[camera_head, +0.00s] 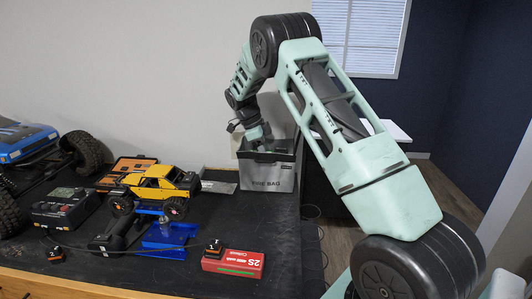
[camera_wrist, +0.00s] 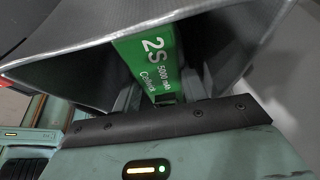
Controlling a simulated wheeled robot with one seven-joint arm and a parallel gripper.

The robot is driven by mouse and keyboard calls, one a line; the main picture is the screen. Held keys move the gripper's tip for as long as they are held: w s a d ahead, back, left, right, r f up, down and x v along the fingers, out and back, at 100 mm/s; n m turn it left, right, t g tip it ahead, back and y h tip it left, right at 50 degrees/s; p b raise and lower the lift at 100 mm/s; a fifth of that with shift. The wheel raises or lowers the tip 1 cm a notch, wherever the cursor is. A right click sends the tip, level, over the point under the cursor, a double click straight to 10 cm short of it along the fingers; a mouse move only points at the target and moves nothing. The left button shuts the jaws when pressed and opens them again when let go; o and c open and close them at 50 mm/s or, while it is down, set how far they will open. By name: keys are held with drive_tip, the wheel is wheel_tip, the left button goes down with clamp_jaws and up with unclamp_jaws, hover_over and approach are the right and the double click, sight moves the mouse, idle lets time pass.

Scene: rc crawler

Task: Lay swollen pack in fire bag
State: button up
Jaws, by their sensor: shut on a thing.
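The fire bag (camera_head: 267,178) is a grey box-shaped bag marked "FIRE BAG" with an open dark top, standing at the right rear of the bench. My gripper (camera_head: 266,146) reaches down into its mouth, and the fingertips are hidden by the bag wall in the head view. In the wrist view my gripper (camera_wrist: 165,100) is shut on a green pack (camera_wrist: 150,62) marked "2S 5000 mAh". The pack is inside the bag's opening, between its grey walls (camera_wrist: 60,60). Whether it touches the bag floor is hidden, and swelling cannot be made out.
A red 2S box (camera_head: 233,264) lies at the bench's front. A yellow crawler (camera_head: 155,188) sits by a blue stand (camera_head: 168,236) left of the bag. A charger (camera_head: 65,208), an orange tool case (camera_head: 127,170) and a large blue truck (camera_head: 25,140) fill the left side.

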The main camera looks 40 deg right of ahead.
drive_tip(key=shift+f, duration=0.2)
drive_tip(key=o, duration=1.2)
drive_tip(key=shift+r, duration=0.3)
drive_tip(key=b+v, duration=0.3)
drive_tip(key=v, duration=0.9)
drive_tip(key=shift+r, duration=0.35)
